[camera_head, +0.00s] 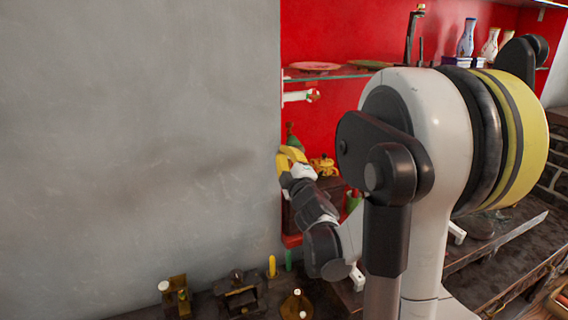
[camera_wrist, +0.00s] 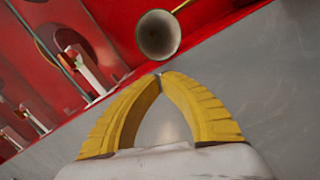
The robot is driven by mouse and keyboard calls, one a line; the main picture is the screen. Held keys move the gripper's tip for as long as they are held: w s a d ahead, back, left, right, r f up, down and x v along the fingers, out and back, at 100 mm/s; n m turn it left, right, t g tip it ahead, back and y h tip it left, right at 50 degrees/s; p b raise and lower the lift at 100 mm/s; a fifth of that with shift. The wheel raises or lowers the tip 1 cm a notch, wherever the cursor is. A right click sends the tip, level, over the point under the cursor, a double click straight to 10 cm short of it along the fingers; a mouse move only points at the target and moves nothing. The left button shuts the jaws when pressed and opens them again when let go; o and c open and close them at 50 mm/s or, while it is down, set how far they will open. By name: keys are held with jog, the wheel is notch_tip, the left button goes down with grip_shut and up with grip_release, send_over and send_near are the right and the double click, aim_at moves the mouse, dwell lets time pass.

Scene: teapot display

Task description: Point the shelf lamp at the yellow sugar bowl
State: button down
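In the wrist view, the two yellow fingers of my gripper (camera_wrist: 160,76) meet at their tips, with nothing visible between them. Just beyond the tips is a round, pale-faced lamp head (camera_wrist: 158,36) with a thin yellowish rod running up to the right. Contact between tips and lamp cannot be told. In the head view, my gripper (camera_head: 291,157) is by the edge of the red alcove. A dark green piece (camera_head: 291,138), possibly the lamp, shows just above it. A small yellow pot (camera_head: 322,166), possibly the sugar bowl, stands to its right. My arm hides much of the shelf.
A glass shelf (camera_head: 335,75) with plates crosses the red alcove above my gripper. Vases (camera_head: 466,38) stand at the upper right. A grey wall (camera_head: 140,150) borders the alcove on the left. Several dark brass items (camera_head: 240,298) stand below.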

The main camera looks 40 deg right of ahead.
aim_at(279, 143)
jog(key=shift+x, duration=1.95)
jog(key=shift+s, duration=0.1)
jog(key=shift+s+d, duration=0.3)
